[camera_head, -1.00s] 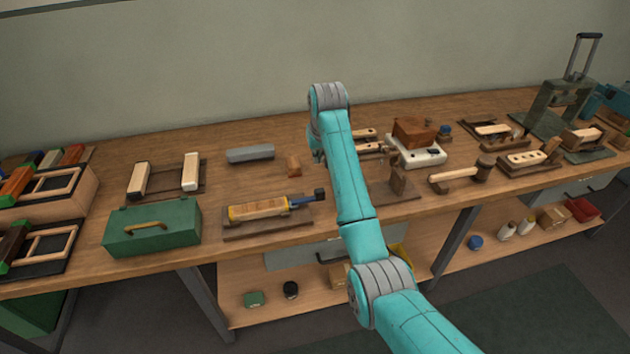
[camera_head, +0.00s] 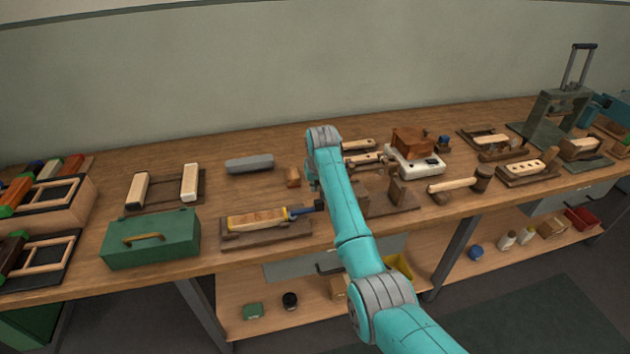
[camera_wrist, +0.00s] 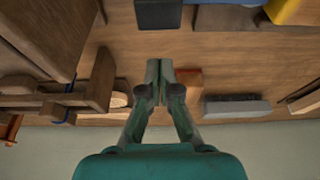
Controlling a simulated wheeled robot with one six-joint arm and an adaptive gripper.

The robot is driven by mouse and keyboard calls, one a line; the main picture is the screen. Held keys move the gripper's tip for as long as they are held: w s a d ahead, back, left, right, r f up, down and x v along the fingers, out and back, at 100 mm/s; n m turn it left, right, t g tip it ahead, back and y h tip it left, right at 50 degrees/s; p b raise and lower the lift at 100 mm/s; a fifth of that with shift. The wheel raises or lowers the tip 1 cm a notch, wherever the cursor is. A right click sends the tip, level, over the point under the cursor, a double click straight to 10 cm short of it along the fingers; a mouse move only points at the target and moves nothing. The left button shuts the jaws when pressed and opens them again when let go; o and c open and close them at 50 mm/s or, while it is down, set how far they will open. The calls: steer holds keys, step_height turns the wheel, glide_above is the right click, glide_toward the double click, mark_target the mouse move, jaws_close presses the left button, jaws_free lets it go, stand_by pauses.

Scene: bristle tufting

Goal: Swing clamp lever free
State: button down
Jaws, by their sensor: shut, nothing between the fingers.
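The clamp (camera_head: 240,223) has a yellow body with a wooden block in it and lies on a dark wooden base on the bench. Its blue lever (camera_head: 300,211) sticks out to the right and ends in a black knob (camera_head: 320,205). In the wrist view the black knob (camera_wrist: 160,14) is at the top edge, with part of the blue lever (camera_wrist: 228,3) and the yellow body (camera_wrist: 288,12) beside it. My gripper (camera_wrist: 160,66) is shut and empty, apart from the knob in that view. In the head view my arm largely hides the gripper.
A grey bar (camera_head: 250,164) and a small wooden block (camera_head: 293,177) lie behind the clamp. A green toolbox (camera_head: 150,240) stands to its left. Dark wooden fixtures (camera_head: 398,193) stand to the right of my arm. Bench between grey bar and clamp is clear.

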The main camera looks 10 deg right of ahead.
steer(key=shift+s, duration=1.9)
steer(key=shift+a+r, duration=0.1)
